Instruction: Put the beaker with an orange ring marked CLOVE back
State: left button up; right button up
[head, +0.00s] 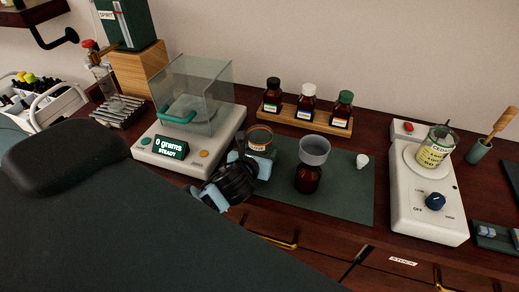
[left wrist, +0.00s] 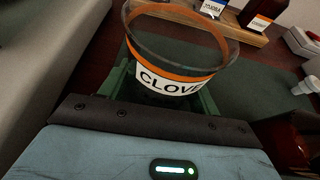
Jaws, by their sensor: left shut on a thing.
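The clear beaker with an orange ring (head: 259,138) is at the left edge of the green mat, just right of the scale. Its white label reads CLOVE in the left wrist view (left wrist: 178,84). My left gripper (head: 258,158) is shut on this beaker, with a finger on each side of it. The beaker is upright or nearly so in the head view. I cannot tell whether its base touches the mat. My right gripper is in neither view.
The scale (head: 172,165) reads 0 grams beside the beaker. The green mat (head: 345,195) holds a brown bottle with a funnel (head: 312,162) and a small white piece (head: 362,161). Behind is a bottle rack (head: 322,124). A hotplate (head: 412,210) bearing a CEDAR beaker (head: 435,150) stands right.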

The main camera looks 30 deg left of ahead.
pick_arm(q)
jog(key=shift+f, duration=0.15)
jog(key=o, duration=1.3)
jog(key=shift+c, duration=0.2)
jog(key=shift+w, duration=0.1)
jog(key=shift+r, duration=0.2)
jog(key=v, duration=1.2)
jog(key=shift+f, duration=0.1)
